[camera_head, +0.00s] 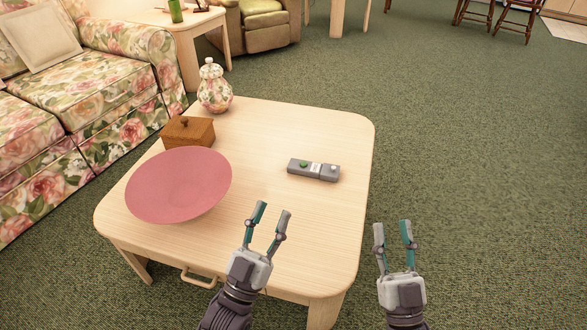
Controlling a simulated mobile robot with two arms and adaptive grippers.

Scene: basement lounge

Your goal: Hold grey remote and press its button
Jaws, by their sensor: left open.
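The grey remote (328,173) lies flat on the pale wooden coffee table (330,130), right of the table's middle. It has a green button at its left, a pale label in its middle and a small white button near its right end. My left gripper (273,209) is open and empty over the near part of the table, short of the remote and to its left. My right gripper (392,224) is open and empty, further right, beyond the table's right edge in the picture. Neither gripper touches the remote.
A pink bowl (180,185), a small wooden box (188,132) and a floral jar (214,88) stand on the table's left side. A floral sofa (90,90) is at the left. The tabletop around the remote is clear. Green carpet lies open at the right.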

